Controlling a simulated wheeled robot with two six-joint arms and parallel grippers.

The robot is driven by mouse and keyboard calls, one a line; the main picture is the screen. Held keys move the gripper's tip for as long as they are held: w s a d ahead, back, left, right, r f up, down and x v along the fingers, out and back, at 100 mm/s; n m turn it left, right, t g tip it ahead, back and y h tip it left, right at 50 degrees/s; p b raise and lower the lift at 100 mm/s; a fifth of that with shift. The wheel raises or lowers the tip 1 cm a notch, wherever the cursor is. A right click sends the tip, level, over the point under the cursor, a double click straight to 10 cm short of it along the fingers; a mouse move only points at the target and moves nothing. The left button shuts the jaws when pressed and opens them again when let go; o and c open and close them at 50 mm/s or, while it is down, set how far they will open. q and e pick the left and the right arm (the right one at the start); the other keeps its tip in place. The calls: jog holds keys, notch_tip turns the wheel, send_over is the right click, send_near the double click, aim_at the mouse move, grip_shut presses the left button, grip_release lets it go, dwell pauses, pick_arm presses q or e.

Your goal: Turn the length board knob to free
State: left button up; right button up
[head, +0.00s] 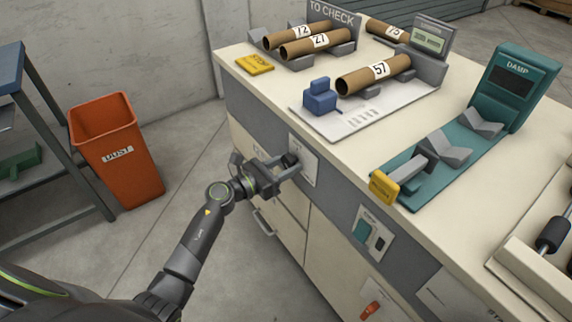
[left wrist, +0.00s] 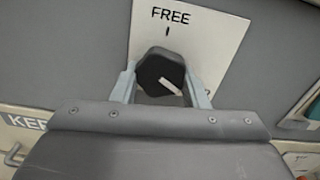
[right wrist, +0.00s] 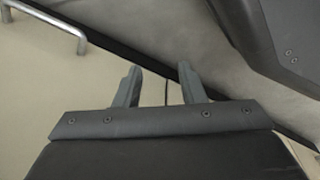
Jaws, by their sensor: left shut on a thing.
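The length board knob (left wrist: 160,74) is a black knob with a pale pointer line, on a white plate (left wrist: 205,40) marked FREE at the top with a short tick. The pointer slants toward the lower right in the left wrist view, not toward the FREE tick. My left gripper (left wrist: 160,88) is shut on the knob, one finger on each side. In the head view my left gripper (head: 285,170) reaches the plate (head: 304,160) on the bench front. My right gripper (right wrist: 155,88) shows in the right wrist view with its fingers apart and nothing between them.
The bench top carries numbered tubes (head: 375,74), a blue block (head: 320,97) and a teal DAMP unit (head: 515,80). A switch panel (head: 373,234) and a red switch (head: 371,309) sit along the front. An orange DUST bin (head: 117,150) stands on the floor at left.

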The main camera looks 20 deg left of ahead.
pick_arm(q)
jog(key=shift+n+p, duration=0.4)
jog(key=shift+r+n+p, duration=0.15)
jog(key=shift+n+p, duration=0.35)
jog(key=shift+n, duration=0.2)
jog(key=n+p, duration=0.3)
jog(key=n, duration=0.1)
jog(key=shift+s+d+r, duration=0.1)
jog(key=n+p, duration=0.3)
jog(key=n, duration=0.2)
jog(key=shift+r+n+p, duration=0.1)
jog(key=shift+n+p, duration=0.3)
jog(key=n+p, duration=0.4)
jog(key=n, duration=0.2)
jog(key=shift+s+d+r, duration=0.1)
jog(key=n+p, duration=0.1)
jog(key=n, duration=0.2)
jog(key=shift+n+p, duration=0.75)
jog(key=shift+n, duration=0.65)
pick_arm(e)
jog(key=s+r, duration=0.6)
jog(key=r, duration=0.3)
jog(key=shift+s+d, duration=0.15)
